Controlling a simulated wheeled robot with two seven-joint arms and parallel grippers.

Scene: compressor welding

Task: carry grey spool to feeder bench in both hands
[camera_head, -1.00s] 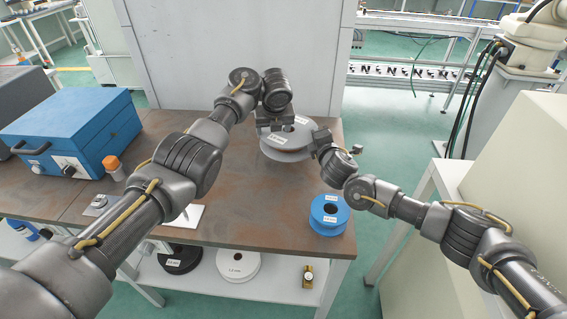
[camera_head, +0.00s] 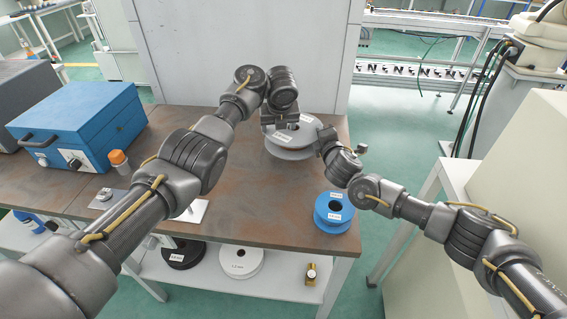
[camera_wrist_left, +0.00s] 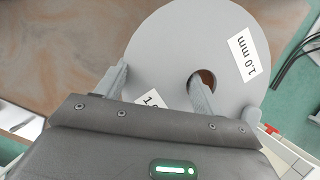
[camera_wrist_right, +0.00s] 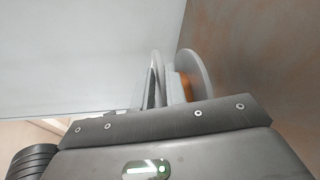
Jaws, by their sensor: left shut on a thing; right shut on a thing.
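The grey spool (camera_head: 292,154) has white labels and is at the back right of the brown-topped bench, partly hidden by my grippers. My left gripper (camera_head: 278,122) is shut on it from above. In the left wrist view its fingers (camera_wrist_left: 160,92) straddle the grey disc (camera_wrist_left: 165,50), marked 1.0 mm, one at the centre hole and one at the rim. My right gripper (camera_head: 324,143) is shut on the spool's right edge. In the right wrist view the spool's flanges (camera_wrist_right: 192,70) show edge-on by the fingers. I cannot tell whether the spool touches the bench top.
The bench top (camera_head: 250,195) also bears a blue spool (camera_head: 334,213) at its right front, a blue box (camera_head: 80,125) and an orange-capped bottle (camera_head: 119,161). Black and white spools (camera_head: 241,263) lie on the shelf below. A pale cabinet (camera_head: 520,180) stands at right, beyond a floor gap.

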